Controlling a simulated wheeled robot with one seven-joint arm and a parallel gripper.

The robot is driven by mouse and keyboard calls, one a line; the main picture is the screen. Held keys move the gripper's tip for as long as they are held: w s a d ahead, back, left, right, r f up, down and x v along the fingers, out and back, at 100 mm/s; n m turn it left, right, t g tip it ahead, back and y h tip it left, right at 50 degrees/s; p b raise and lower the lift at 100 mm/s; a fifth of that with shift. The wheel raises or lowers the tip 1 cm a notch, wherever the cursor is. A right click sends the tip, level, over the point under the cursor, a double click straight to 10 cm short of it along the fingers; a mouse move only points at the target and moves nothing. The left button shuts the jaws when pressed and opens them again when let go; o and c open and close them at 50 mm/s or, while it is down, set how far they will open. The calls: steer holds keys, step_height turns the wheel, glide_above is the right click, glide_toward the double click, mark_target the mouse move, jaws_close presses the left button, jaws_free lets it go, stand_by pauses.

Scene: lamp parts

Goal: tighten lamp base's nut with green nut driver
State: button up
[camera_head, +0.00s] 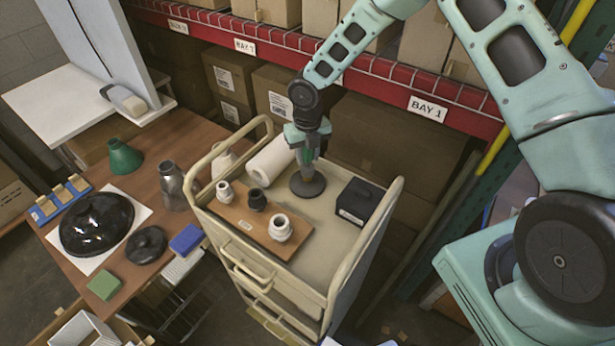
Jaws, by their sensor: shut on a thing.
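The lamp base (306,187) is a dark round disc standing on the top of the beige cart, towards its back. My gripper (306,145) points down right above it, shut on the green nut driver (305,157). Only a bit of the driver's green shows between the fingers. Its lower end is in line with the middle of the lamp base. The nut is too small and too covered to make out, so I cannot tell whether the driver sits on it.
On the cart (345,256), a wooden board (244,223) with white and black sockets lies to the left, a white roll (271,160) behind, and a black box (357,200) to the right. A brown table (150,245) with lamp parts stands left. Red shelving (370,88) runs behind.

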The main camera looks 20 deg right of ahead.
steer(key=shift+f+b, duration=0.6)
steer(key=shift+f, duration=0.5)
stand_by(1.0)
stand_by(0.6)
steer(key=shift+f+m+b, duration=0.1)
steer(key=shift+m+b, duration=0.4)
steer(key=shift+m, duration=1.2)
steer(key=shift+m+b, duration=0.4)
steer(key=shift+m, duration=1.4)
